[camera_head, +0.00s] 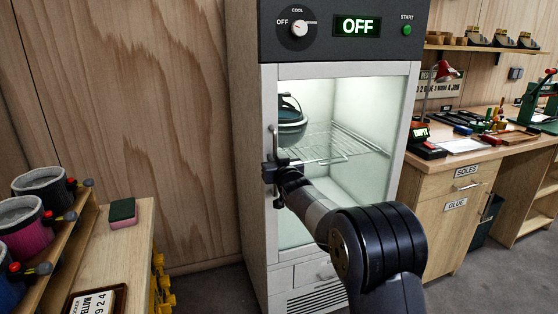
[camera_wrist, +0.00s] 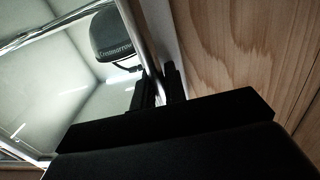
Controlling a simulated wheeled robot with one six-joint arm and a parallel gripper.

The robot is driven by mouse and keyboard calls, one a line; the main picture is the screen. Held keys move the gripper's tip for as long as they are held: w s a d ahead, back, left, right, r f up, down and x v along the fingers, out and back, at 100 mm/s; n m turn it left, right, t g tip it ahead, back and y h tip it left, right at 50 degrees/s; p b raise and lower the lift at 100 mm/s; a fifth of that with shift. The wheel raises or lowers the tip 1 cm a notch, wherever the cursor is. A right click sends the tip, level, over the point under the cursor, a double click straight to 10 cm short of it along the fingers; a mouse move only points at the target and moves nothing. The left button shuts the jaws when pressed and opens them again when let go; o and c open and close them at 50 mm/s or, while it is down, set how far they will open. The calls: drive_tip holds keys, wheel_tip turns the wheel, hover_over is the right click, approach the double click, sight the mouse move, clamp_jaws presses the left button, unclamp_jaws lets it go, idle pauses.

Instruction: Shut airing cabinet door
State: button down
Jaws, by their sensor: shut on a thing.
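The airing cabinet (camera_head: 243,150) stands upright against the wood wall in the head view. Its glass door (camera_head: 345,90) has a pale frame and looks flush or nearly flush with the body; I cannot tell whether a small gap is left. The upright door handle (camera_head: 274,142) is on the door's left side. My gripper (camera_head: 271,172) is shut on this handle, at its lower part. In the wrist view the handle bar (camera_wrist: 133,28) runs down between my two dark fingers (camera_wrist: 160,88).
A dark helmet (camera_head: 290,122) sits inside on a wire shelf (camera_head: 335,146). A low bench with a sponge (camera_head: 122,213) and pots (camera_head: 45,185) stands left. A workbench (camera_head: 465,160) stands right. Grey floor shows between bench and cabinet.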

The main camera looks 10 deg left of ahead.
drive_tip(key=shift+a+r, duration=0.15)
drive_tip(key=shift+r, duration=0.05)
drive_tip(key=c, duration=1.8)
unclamp_jaws()
drive_tip(key=shift+w+a+f, duration=0.1)
drive_tip(key=shift+w+f, duration=0.05)
drive_tip(key=b+v, duration=0.1)
drive_tip(key=v, duration=0.9)
drive_tip(key=shift+s+d, duration=0.25)
drive_tip(key=shift+s, duration=0.1)
drive_tip(key=shift+p+x, duration=0.5)
drive_tip(key=shift+x, duration=4.95)
drive_tip(key=shift+s+f, duration=0.1)
